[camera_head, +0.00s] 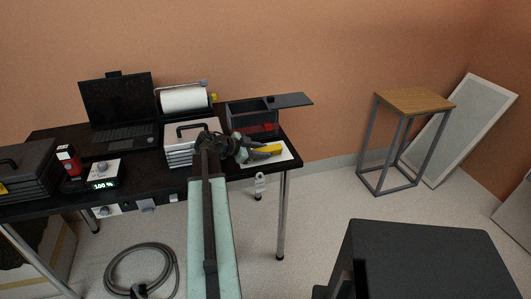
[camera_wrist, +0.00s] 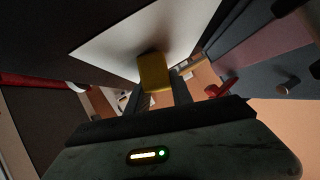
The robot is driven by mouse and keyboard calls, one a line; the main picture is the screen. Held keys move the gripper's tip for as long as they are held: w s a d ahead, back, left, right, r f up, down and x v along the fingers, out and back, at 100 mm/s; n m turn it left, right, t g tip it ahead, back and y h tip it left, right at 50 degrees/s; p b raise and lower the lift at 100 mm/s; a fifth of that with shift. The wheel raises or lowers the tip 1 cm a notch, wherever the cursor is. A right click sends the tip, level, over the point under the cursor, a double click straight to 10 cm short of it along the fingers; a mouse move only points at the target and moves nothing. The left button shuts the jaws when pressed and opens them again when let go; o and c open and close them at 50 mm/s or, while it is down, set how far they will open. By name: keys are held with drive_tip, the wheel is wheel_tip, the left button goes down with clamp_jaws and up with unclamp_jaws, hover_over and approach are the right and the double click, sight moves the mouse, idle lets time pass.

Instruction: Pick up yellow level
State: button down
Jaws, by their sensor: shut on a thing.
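The yellow level (camera_head: 267,150) is at the right end of the dark table, over a white sheet. It also shows in the wrist view as a yellow block (camera_wrist: 154,71) between the fingers. My gripper (camera_head: 247,150) reaches in from the left and is shut on the level. In the wrist view my gripper (camera_wrist: 155,94) has a finger on each side of it. The level's near end is partly hidden by the gripper. I cannot tell whether it touches the sheet.
The white sheet (camera_head: 287,157) lies at the table's right edge. Behind it stands an open dark box (camera_head: 250,113). A white case (camera_head: 179,153), a laptop (camera_head: 122,137) and a paper roll (camera_head: 184,99) are to the left. A wooden-topped stool (camera_head: 414,100) stands on the floor at right.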

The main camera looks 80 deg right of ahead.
sight(262, 149)
wheel_tip(262, 149, up, 20)
drive_tip(key=p, duration=2)
